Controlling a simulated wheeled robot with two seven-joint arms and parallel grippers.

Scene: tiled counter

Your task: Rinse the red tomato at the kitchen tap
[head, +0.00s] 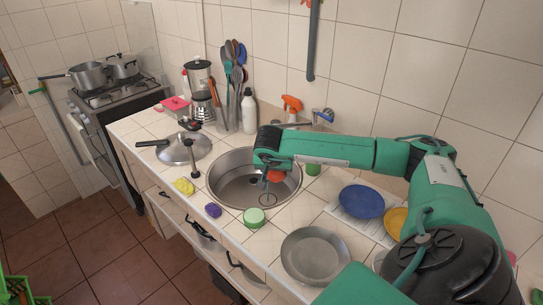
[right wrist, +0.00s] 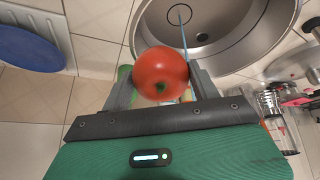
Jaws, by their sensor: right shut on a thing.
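The red tomato (head: 276,176) is held over the round steel sink (head: 226,197) by my right gripper (head: 270,172). The right wrist view shows the tomato (right wrist: 160,73) between the two grey fingers of my right gripper (right wrist: 160,84), which is shut on it. A thin pale blue line (right wrist: 184,38), which looks like running water, falls beside the tomato toward the sink's drain (right wrist: 179,15). The tap (head: 321,116) is at the wall behind the sink, partly hidden by my right arm. My left gripper is not in view.
A pan lid (head: 184,150), yellow sponge (head: 184,187), purple sponge (head: 213,210) and green-and-white round item (head: 254,217) lie around the sink. A white bottle (head: 248,112) stands behind.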

